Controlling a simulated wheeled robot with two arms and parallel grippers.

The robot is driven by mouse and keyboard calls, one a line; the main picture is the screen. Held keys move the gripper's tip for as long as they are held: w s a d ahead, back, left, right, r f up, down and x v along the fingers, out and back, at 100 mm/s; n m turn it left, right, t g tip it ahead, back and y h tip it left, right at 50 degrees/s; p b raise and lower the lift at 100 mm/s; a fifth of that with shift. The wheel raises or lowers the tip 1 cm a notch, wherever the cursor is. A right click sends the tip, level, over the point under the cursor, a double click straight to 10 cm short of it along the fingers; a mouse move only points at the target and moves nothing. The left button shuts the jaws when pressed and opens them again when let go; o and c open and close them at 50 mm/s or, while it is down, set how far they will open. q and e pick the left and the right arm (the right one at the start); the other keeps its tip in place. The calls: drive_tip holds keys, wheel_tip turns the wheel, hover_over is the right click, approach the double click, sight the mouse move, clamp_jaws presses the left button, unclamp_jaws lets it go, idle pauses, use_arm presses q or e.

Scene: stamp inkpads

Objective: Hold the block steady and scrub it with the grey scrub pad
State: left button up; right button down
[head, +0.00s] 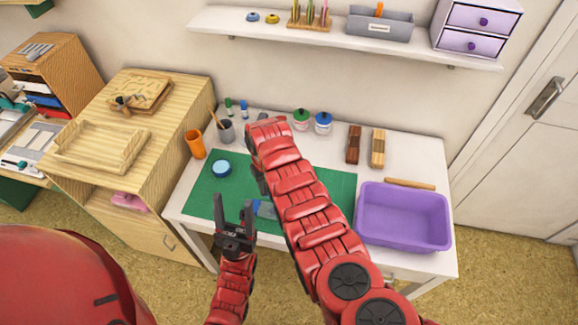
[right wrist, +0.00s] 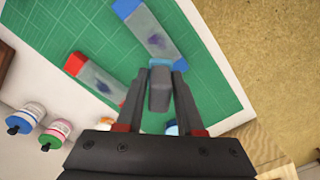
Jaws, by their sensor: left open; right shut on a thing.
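My right gripper (right wrist: 160,75) is shut on a grey scrub pad (right wrist: 159,92) in the right wrist view. In the head view my right arm hides most of that gripper. Two clear blocks lie on the green mat: one with blue ends (right wrist: 147,28) and a dark smudge, one with a red end (right wrist: 95,80) and a dark smudge. In the head view a blue-ended block (head: 265,209) shows partly between my grippers. My left gripper (head: 234,208) is open and empty at the mat's front edge, left of that block.
A round blue tin (head: 221,168) sits on the green mat (head: 203,190). A purple bin (head: 403,216) fills the table's right side.

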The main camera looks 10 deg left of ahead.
drive_tip(key=shift+s+a, duration=0.15)
drive_tip(key=shift+s, duration=0.1)
drive_tip(key=shift+f+b, duration=0.3)
drive_tip(key=shift+f, duration=0.1)
wheel_tip(320, 180, down, 4)
drive_tip(key=b, duration=0.4)
drive_tip(key=shift+a+f, duration=0.1)
drive_tip(key=shift+f, duration=0.15)
drive_tip(key=shift+r, duration=0.1)
